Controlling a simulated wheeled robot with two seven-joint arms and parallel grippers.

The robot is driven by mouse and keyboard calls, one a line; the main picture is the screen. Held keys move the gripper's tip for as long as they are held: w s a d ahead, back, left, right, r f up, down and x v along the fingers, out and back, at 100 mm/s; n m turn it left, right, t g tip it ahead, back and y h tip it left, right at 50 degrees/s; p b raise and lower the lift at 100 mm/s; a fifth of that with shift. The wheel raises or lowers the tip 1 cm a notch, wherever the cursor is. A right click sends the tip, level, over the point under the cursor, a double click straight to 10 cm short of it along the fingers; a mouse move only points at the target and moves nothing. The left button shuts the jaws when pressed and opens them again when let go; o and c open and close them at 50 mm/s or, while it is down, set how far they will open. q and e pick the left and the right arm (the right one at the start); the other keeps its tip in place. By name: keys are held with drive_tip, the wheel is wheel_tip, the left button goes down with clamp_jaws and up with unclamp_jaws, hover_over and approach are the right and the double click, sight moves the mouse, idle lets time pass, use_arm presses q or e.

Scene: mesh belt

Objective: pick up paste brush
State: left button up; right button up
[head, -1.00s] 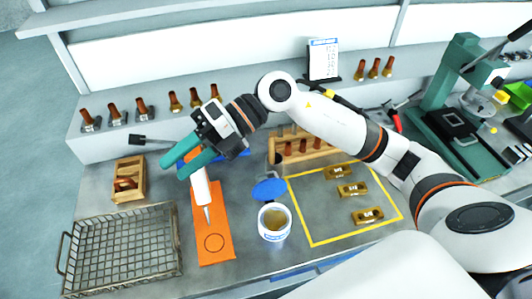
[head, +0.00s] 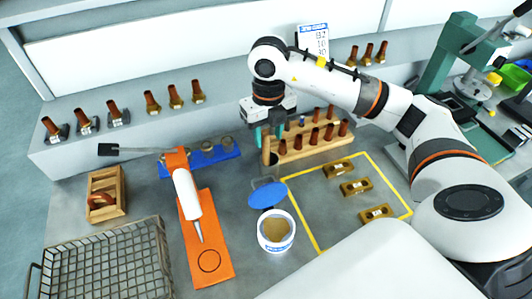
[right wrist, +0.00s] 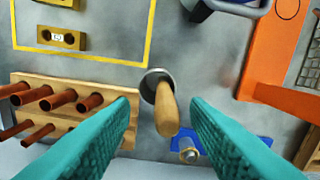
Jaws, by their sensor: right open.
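The likely paste brush is a wooden handle (right wrist: 167,112) standing in a round metal cup in the right wrist view. My right gripper (right wrist: 163,104) is open, with one teal finger on each side of the handle and a visible gap to both. In the head view my right gripper (head: 267,137) points down beside the wooden rack's left end, and the brush is mostly hidden there. My left gripper is not in view.
A wooden rack (head: 302,151) of several copper-coloured pieces stands close to the right gripper. A blue tray (head: 206,160) lies to its left. An orange mat (head: 217,268) carries a white caulking tube. A wire basket (head: 102,262) is at front left. Yellow tape frames brass blocks at right.

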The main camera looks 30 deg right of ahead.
sight(266, 146)
drive_tip(key=shift+f, duration=0.3)
drive_tip(key=f, duration=0.1)
drive_tip(key=f+p, duration=0.2)
drive_tip(key=shift+a+f, duration=0.25)
drive_tip(key=shift+f, duration=0.65)
clamp_jaws()
drive_tip(key=shift+w+r, duration=0.1)
drive_tip(key=shift+r, duration=0.45)
wheel_tip(266, 146, up, 8)
drive_tip(key=shift+f+b, duration=0.15)
drive_tip(key=shift+b, duration=1)
drive_tip(key=shift+r, duration=0.65)
